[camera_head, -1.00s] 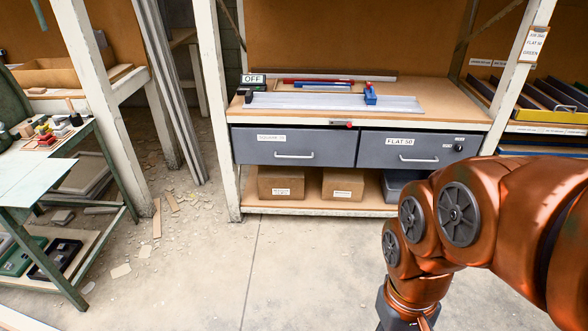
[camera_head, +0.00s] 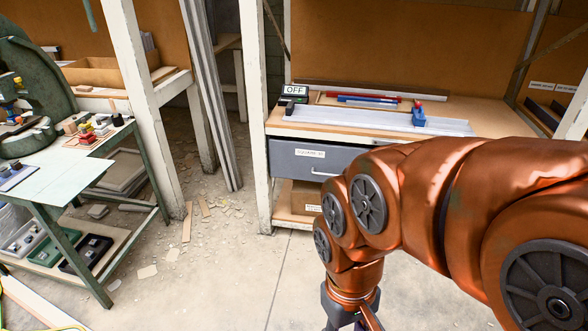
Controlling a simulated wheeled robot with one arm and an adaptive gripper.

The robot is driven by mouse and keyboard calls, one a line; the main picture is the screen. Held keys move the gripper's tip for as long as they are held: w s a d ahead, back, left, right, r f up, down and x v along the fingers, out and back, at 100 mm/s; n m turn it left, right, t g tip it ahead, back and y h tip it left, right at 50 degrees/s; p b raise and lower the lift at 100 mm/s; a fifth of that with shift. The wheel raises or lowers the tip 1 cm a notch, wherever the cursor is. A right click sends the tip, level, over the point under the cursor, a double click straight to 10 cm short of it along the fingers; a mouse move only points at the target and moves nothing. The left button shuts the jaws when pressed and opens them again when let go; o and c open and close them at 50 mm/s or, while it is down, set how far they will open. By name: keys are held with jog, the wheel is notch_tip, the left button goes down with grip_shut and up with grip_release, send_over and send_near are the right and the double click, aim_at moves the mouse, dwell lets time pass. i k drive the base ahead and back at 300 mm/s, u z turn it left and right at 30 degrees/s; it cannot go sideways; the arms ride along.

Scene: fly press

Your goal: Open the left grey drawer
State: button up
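The left grey drawer (camera_head: 290,160) sits under the bench top at the centre of the head view. It looks shut, with a white label and a pale bar handle (camera_head: 326,173). My copper arm covers its right end and the whole right drawer. My gripper (camera_head: 350,322) shows only in part at the bottom edge, pointing down in front of the bench and apart from the drawer. Its fingertips are cut off, so I cannot tell whether it is open.
The bench top (camera_head: 470,108) carries an OFF sign (camera_head: 295,91), a metal rail (camera_head: 350,119) and a blue clamp (camera_head: 418,119). A white post (camera_head: 256,190) stands left of the drawer. A green table (camera_head: 60,160) stands at left.

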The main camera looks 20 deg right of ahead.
aim_at(300, 160)
jog(key=u, duration=0.05)
jog(key=i, duration=1.1)
jog(key=z, duration=0.35)
